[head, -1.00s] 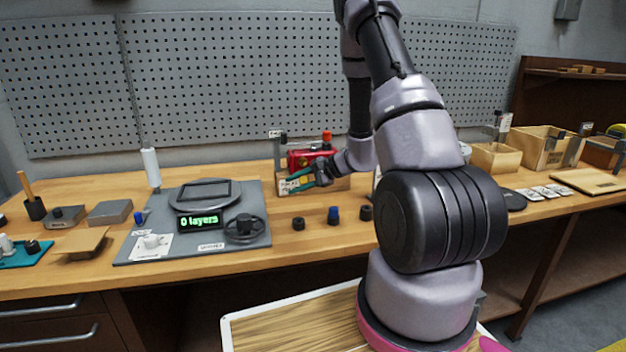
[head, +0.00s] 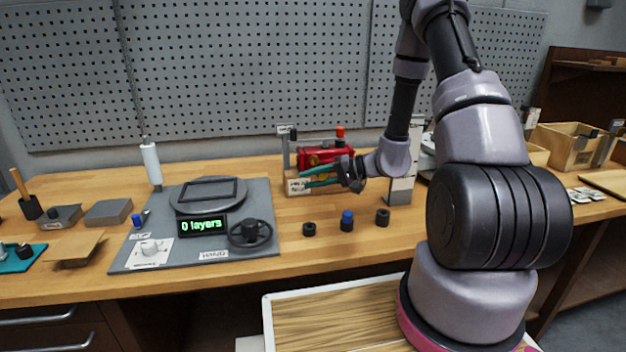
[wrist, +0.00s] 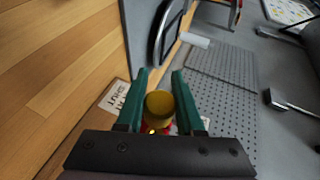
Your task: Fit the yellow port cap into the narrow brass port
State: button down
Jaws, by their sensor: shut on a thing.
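My gripper (head: 305,178), with teal fingers, is in front of the red valve actuator (head: 326,154) in the head view, its fingers pointing left. In the wrist view my gripper (wrist: 160,85) is shut on the yellow port cap (wrist: 159,104), which shows as a round yellow face between the fingers. I cannot make out the cap in the head view. A little red and a small bright yellow spot show just below the cap in the wrist view. I cannot tell whether that spot is the narrow brass port, and the port is not clear in the head view.
The actuator stands on a wooden block with a label (head: 299,187). Several dark knobs, one with a blue top (head: 347,221), stand in front of it. A grey panel (head: 190,255) with a handwheel and display lies left. The pegboard (head: 240,70) stands behind. Bare bench lies at the front.

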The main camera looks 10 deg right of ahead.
jog(key=shift+w, duration=2.85)
jog(key=shift+w, duration=1.15)
jog(key=shift+c, duration=2.3)
grip_release()
